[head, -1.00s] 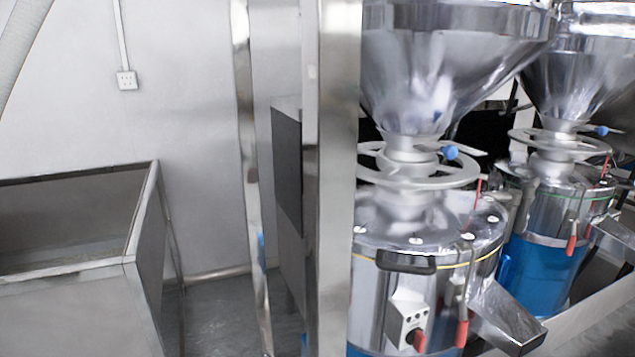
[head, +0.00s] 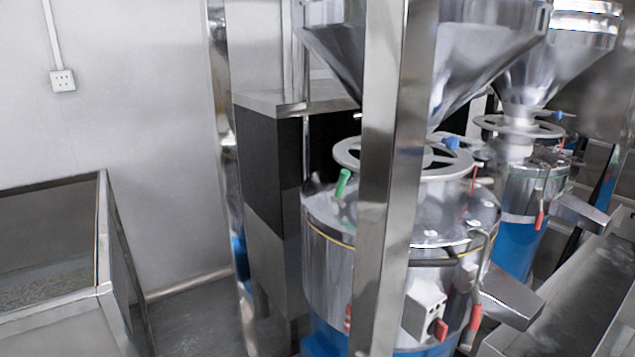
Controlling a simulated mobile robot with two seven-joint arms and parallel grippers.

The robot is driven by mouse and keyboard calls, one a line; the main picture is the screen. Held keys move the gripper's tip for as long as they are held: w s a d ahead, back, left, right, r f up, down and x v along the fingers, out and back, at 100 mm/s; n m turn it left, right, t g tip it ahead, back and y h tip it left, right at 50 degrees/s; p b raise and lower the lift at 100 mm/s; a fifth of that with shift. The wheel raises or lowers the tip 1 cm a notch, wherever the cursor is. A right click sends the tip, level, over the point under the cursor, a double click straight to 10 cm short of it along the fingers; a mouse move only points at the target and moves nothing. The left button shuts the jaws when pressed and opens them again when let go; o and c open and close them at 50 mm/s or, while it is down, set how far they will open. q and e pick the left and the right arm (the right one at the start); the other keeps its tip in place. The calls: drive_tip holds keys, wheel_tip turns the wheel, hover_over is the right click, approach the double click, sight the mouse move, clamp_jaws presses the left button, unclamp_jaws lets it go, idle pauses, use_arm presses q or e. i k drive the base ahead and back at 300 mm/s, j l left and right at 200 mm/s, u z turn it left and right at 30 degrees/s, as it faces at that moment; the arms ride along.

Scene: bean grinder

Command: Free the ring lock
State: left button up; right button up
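The near bean grinder (head: 326,258) is a steel drum with a blue base, partly hidden behind a steel post. A steel hopper (head: 478,45) stands above it. A grey ring-shaped handwheel (head: 455,172) with a blue knob (head: 450,142) sits under the hopper. A green handle (head: 342,183) and a red-handled lever (head: 475,317) show on the drum's rim and side. A second grinder (head: 520,235) of the same kind stands behind at right, with its own ring wheel (head: 545,127). I cannot tell which part is the ring lock. Neither gripper is in view.
The upright steel post (head: 388,200) stands in front of the near grinder. An open steel bin (head: 60,270) is at left. A black-and-grey cabinet (head: 268,160) stands behind the post. A steel trough (head: 560,310) runs at lower right. Floor shows between bin and cabinet.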

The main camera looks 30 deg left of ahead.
sight(339, 197)
drive_tip(key=k+j, duration=0.1)
drive_tip(key=j, duration=0.35)
drive_tip(key=k+j, duration=0.1)
drive_tip(key=j, duration=0.35)
drive_tip(key=k+j, duration=0.1)
drive_tip(key=j, duration=0.35)
